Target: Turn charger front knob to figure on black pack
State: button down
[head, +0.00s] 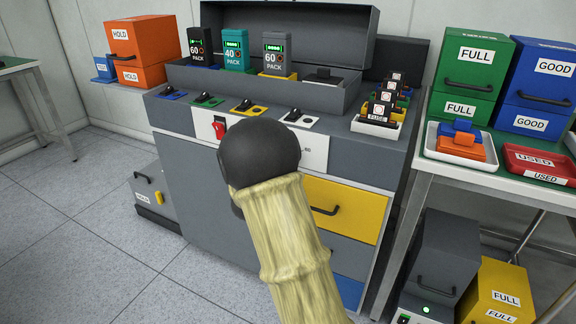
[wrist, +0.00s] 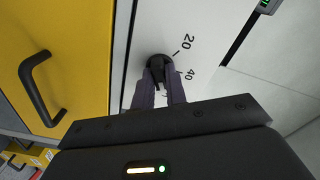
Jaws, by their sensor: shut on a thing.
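The black pack (head: 197,48) stands at the left of the charger's back row and reads 60. The charger (head: 180,115) is a grey cabinet with a white front panel (head: 316,153). In the wrist view the black front knob (wrist: 158,66) sits on this white panel (wrist: 205,50), with the figures 20 and 40 beside it. My gripper (wrist: 160,84) is shut on the knob, one finger on each side. The knob's pointer direction cannot be told. In the head view my arm hides the knob and the gripper.
A teal pack (head: 236,52) reads 40, and a grey pack (head: 276,54) reads 60. A red switch (head: 219,128) is on the panel's left. A yellow drawer (head: 345,207) with a protruding black handle (wrist: 38,88) lies close to my gripper. A side table (head: 450,170) stands at the right.

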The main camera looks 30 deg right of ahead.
jog(key=shift+a+f, duration=0.1)
jog(key=shift+f, duration=0.05)
jog(key=c, duration=1.4)
grip_release()
jog(key=shift+c, duration=0.2)
jog(key=p+v, duration=0.3)
jog(key=v, duration=1.4)
jog(key=shift+p, duration=0.35)
jog(key=shift+a, duration=0.1)
